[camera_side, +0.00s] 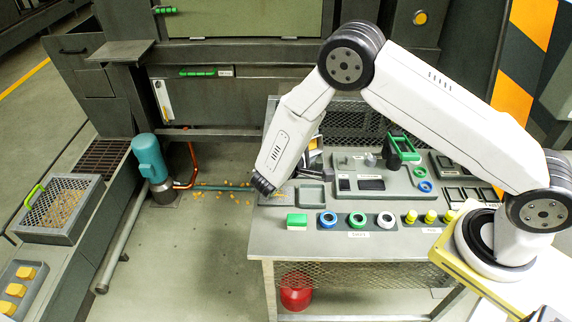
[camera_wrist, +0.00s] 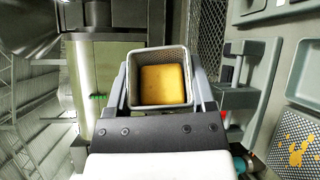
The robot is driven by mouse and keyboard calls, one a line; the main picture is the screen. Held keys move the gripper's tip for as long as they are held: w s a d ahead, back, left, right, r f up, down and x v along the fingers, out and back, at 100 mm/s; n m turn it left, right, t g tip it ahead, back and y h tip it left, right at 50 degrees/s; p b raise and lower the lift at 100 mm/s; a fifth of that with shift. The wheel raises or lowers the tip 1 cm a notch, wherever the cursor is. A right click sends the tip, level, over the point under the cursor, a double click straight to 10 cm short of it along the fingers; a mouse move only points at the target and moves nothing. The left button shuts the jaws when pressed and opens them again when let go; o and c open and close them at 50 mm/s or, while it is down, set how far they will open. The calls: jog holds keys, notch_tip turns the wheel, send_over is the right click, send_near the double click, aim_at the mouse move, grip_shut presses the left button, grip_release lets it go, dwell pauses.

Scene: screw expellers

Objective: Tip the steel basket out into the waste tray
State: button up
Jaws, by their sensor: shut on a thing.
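The steel basket (camera_wrist: 158,57) is a small grey container with mesh-like walls, in the middle of the wrist view. A yellow-orange block (camera_wrist: 163,85) lies inside it. My gripper (camera_wrist: 162,80) is shut on the basket, with one finger along each side. In the side view my forearm largely hides the gripper and basket. An empty shallow grey tray (camera_side: 311,195) sits on the bench near its left front; I cannot tell whether it is the waste tray. A tray-like shape (camera_wrist: 305,70) also shows at the right of the wrist view.
A mesh tray with a green handle (camera_side: 62,208) and yellow bits stands at the far left. Yellow pieces (camera_side: 234,199) lie on the floor left of the bench. A green-and-white block (camera_side: 297,222) and several coloured rings line the bench front. A green-handled holder (camera_side: 403,148) stands behind.

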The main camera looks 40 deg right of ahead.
jog(key=shift+s+m, duration=0.1)
jog(key=shift+m, duration=0.5)
jog(key=shift+s, duration=0.1)
dwell(0.6)
jog(key=shift+h, duration=0.3)
jog(key=shift+r+m, duration=0.1)
jog(key=shift+m, duration=0.4)
jog(key=shift+s+a, duration=0.1)
jog(key=shift+s, duration=0.05)
jog(key=shift+m+t+h, duration=0.3)
jog(key=shift+m, duration=0.3)
jog(key=shift+s, duration=0.15)
dwell(0.3)
dwell(0.4)
